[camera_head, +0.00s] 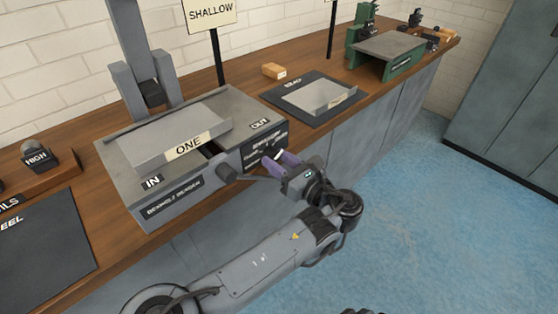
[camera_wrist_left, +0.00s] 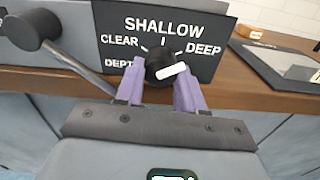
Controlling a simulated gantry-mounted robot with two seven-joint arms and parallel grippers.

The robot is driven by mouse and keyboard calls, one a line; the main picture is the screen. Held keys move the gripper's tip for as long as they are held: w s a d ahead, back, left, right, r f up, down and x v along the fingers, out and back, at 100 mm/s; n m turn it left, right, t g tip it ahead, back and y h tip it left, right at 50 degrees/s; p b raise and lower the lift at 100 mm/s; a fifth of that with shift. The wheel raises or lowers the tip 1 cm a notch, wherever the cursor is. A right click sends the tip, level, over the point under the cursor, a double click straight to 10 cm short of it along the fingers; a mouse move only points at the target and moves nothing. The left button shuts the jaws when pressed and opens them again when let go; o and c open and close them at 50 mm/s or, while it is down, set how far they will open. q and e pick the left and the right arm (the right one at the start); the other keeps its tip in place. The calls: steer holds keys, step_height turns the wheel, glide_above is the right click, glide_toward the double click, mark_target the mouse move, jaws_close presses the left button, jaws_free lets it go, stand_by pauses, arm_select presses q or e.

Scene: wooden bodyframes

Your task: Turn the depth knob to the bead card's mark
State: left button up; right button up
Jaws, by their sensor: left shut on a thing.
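The depth knob (camera_wrist_left: 160,66) is black with a white bar and sits on a black dial plate (camera_wrist_left: 190,22) marked CLEAR, SHALLOW and DEEP. The white bar slants, its right end slightly higher, on the DEEP side. My left gripper (camera_wrist_left: 159,88) is shut on the knob, one purple finger on each side. In the head view my left gripper (camera_head: 281,164) reaches the front of the grey bead machine (camera_head: 180,193) and partly covers the plate. A card reading SHALLOW (camera_head: 210,12) stands on a black post behind the machine.
A lever with a dark round knob (camera_wrist_left: 35,27) is left of the dial and its rod runs close to my left finger. A tray marked ONE (camera_head: 165,137) sits on the machine. A black mat (camera_head: 290,113) with a metal piece lies right on the wooden bench.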

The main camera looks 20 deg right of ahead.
arm_select(q)
steer(key=shift+n, duration=0.3)
steer(key=shift+n+p, duration=0.3)
steer(key=shift+n, duration=1.6)
steer(key=n, duration=0.3)
steer(key=shift+d, duration=0.1)
steer(key=shift+w+n+b, duration=0.1)
steer(key=shift+n+b, duration=0.45)
steer(key=shift+n, duration=1.45)
steer(key=o, duration=1)
steer(key=shift+o, duration=0.2)
steer(key=shift+r, duration=0.1)
